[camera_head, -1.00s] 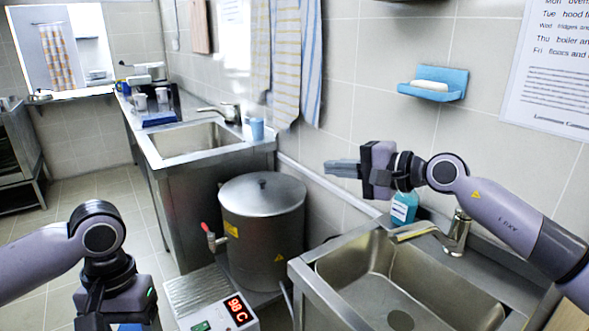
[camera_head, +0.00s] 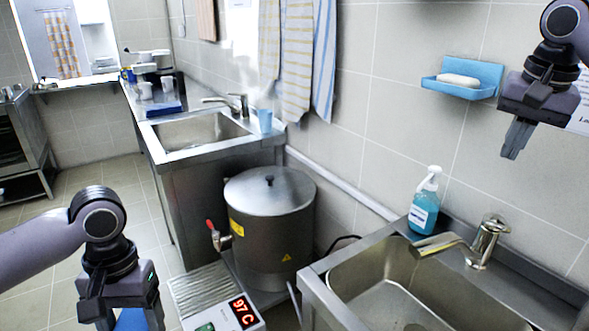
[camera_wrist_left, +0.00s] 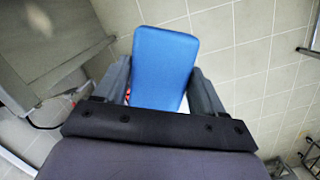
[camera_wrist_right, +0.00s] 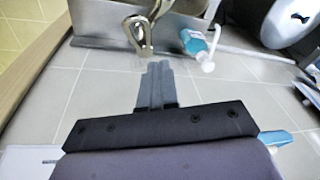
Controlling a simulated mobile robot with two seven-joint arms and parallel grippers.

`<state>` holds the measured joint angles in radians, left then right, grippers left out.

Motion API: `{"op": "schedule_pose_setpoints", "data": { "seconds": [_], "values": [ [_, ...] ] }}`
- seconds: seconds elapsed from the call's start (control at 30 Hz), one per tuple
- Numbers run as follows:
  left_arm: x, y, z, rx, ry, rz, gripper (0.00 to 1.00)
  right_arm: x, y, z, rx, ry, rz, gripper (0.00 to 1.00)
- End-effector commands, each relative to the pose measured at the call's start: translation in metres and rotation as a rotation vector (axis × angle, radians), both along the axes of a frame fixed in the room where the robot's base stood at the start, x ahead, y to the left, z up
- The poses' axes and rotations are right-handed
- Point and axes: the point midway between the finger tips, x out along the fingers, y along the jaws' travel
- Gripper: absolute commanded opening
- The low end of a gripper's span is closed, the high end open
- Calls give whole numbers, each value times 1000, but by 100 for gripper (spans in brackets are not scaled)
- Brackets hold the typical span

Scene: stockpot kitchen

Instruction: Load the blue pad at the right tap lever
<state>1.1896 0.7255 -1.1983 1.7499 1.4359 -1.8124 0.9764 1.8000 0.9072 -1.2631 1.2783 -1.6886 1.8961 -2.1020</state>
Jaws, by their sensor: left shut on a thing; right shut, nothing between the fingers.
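The blue pad (camera_wrist_left: 163,65) is a flat blue slab between the fingers of my left gripper (camera_wrist_left: 165,88), which is shut on it. A corner of the pad (camera_head: 131,320) shows at the bottom left of the head view below my left gripper (camera_head: 122,300). The right tap (camera_head: 485,242) is a metal mixer on the near right sink; its lever is on top. My right gripper (camera_head: 513,150) is shut and empty, fingers down, above the tap and in front of the wall. In the right wrist view its fingers (camera_wrist_right: 157,82) point toward the tap (camera_wrist_right: 143,30).
A blue soap bottle (camera_head: 424,205) stands left of the tap. A blue soap dish (camera_head: 461,82) is on the wall. A lidded stockpot (camera_head: 270,225) stands between the near sink (camera_head: 330,285) and the far sink (camera_head: 195,135). A display (camera_head: 242,310) reads 97 C.

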Motion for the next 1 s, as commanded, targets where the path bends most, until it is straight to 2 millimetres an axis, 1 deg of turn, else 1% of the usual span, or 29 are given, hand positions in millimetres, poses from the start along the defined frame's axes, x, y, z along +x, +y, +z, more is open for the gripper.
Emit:
{"op": "schedule_pose_setpoints", "data": {
  "seconds": [0.03, 0.17, 0.27, 0.33, 0.47, 0.53, 0.83, 1.0],
  "values": [
    [0, 0, 0, 0, 0, 0, 45, -7, -8, 6, -17, 19, -16, 0],
    [0, 0, 0, 0, 0, 0, 45, -19, -21, 12, -47, 59, -39, 0],
    [0, 0, -2, 0, 0, 0, 45, -23, -24, 11, -55, 73, -46, 0],
    [0, 0, -5, 0, 0, 0, 45, -23, -25, 5, -56, 77, -47, 0],
    [0, 0, -14, 0, 0, 0, 45, -20, -26, -14, -55, 77, -46, 0],
    [0, 0, -13, 0, 0, 0, 45, -19, -29, -26, -57, 79, -48, 0],
    [0, 0, -14, 0, 0, 0, 45, -11, -34, -90, -57, 79, -47, 0],
    [0, 0, -14, 0, 0, 0, 45, -20, -25, -104, -58, 75, -44, 0]
  ]
}}
